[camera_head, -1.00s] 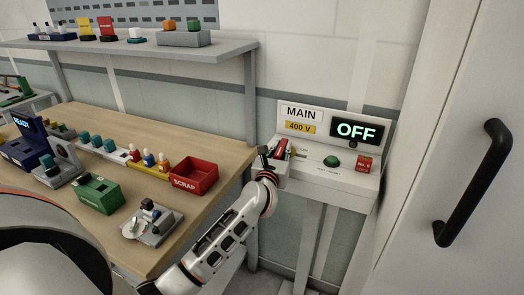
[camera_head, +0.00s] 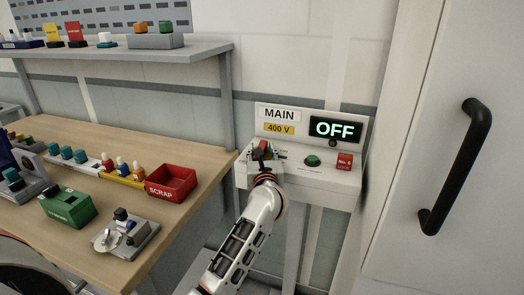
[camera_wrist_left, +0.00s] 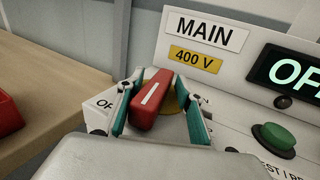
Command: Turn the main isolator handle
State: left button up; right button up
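The main isolator handle is a red bar with a white stripe. It shows in the left wrist view (camera_wrist_left: 151,98), tilted slightly, in front of a yellow disc (camera_wrist_left: 178,92). My left gripper (camera_wrist_left: 159,88) is open, with teal-lined fingers on both sides of the handle. The left finger is close to it and a gap shows at the right finger; contact cannot be told. In the head view my left gripper (camera_head: 262,154) is at the left end of the white isolator panel (camera_head: 310,176) and mostly covers the handle. The display (camera_head: 335,129) reads OFF. My right gripper is out of view.
A green button (camera_head: 313,160) and a red block (camera_head: 344,161) sit right of the handle. The wooden bench (camera_head: 150,140) with a red SCRAP bin (camera_head: 172,183) stands to the left. A cabinet door with a black handle (camera_head: 457,166) is at the right.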

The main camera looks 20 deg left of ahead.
pick_arm(q)
jog(key=shift+s+d, duration=0.15)
jog(key=v, duration=1.1)
jog(key=shift+s, duration=0.35)
